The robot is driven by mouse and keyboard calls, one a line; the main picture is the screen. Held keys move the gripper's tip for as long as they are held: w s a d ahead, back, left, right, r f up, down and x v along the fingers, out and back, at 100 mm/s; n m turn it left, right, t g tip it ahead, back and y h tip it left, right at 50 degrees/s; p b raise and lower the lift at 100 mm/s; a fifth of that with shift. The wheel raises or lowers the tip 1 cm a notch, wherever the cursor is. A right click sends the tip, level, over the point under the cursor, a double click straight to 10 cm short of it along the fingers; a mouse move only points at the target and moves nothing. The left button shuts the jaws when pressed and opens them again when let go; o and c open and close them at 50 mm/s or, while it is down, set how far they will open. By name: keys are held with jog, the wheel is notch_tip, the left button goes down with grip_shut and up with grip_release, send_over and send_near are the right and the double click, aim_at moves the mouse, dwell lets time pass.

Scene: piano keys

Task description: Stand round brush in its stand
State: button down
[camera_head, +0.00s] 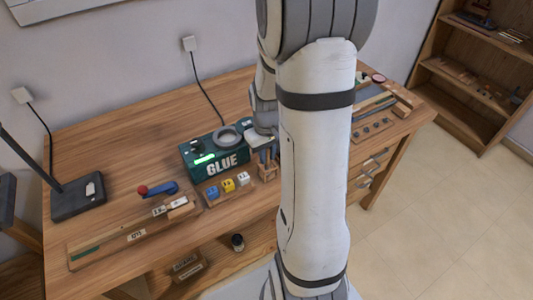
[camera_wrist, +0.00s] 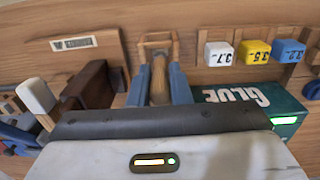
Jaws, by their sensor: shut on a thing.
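My gripper (camera_wrist: 158,85) is shut on the round brush, one blue finger on each side of its brown wooden shaft (camera_wrist: 158,78). The brush points from my gripper toward a small open wooden stand (camera_wrist: 155,38) at the top middle of the wrist view. The brush's far end reaches the stand's near side; I cannot tell how deep it is inside. In the head view the stand (camera_head: 267,174) is on the workbench just right of the glue box, with my gripper (camera_head: 267,156) directly above it. My arm and wrist hide the rest of the brush.
The green glue box (camera_head: 218,160) stands close beside the stand. White, yellow and blue numbered cubes (camera_head: 228,186) sit in front of it. Dark and wooden items (camera_wrist: 95,85) are close on the other side.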

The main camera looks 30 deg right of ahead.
dwell(0.3)
jog(key=c, duration=1.3)
grip_release()
jog(key=shift+o, duration=0.6)
jog(key=o, duration=0.3)
jog(key=shift+r, duration=0.1)
jog(key=shift+r+p, duration=2.6)
jog(key=shift+r, duration=0.85)
